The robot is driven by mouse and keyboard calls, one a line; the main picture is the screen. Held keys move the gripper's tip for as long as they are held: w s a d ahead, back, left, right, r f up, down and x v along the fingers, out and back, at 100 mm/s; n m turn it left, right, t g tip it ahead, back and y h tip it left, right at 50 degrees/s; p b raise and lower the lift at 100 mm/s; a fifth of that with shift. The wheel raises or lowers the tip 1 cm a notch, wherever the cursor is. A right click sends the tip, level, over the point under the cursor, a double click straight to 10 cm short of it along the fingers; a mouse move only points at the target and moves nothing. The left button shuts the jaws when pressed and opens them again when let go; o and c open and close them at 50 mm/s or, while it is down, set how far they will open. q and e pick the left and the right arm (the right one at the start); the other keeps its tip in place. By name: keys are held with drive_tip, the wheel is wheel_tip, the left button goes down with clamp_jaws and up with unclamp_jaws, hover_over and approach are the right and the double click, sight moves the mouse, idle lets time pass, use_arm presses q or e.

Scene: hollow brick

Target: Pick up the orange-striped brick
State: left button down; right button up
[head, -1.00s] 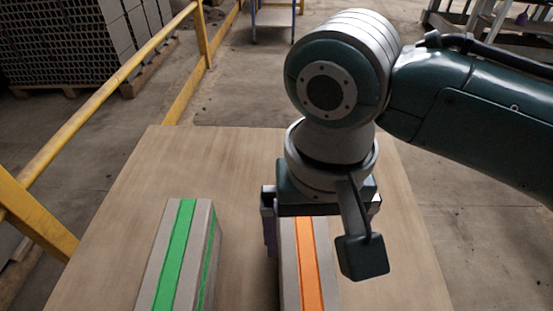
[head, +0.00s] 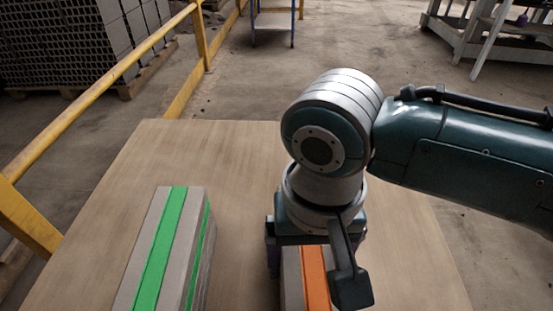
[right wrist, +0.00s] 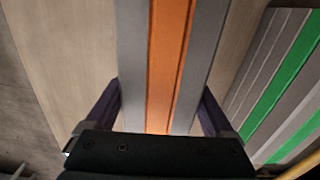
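The orange-striped brick (head: 316,280) is grey with an orange band along its top. It lies on the wooden table in the lower middle of the head view, its far end hidden by my right gripper. The right wrist view shows its stripe (right wrist: 168,60) running between the fingers. My right gripper (right wrist: 160,108) points down over the brick with one finger on each side. Narrow gaps show between the fingers and the brick's sides, so it looks open; contact at the tips is hard to tell. My left gripper is not in view.
A green-striped brick (head: 165,250) lies to the left on the wooden table (head: 180,150), with a bare strip between the bricks. Yellow railing (head: 100,90) runs along the left. The table's far part is clear.

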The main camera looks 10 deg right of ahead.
clamp_jaws()
idle(0.4)
drive_tip(key=shift+r, duration=0.1)
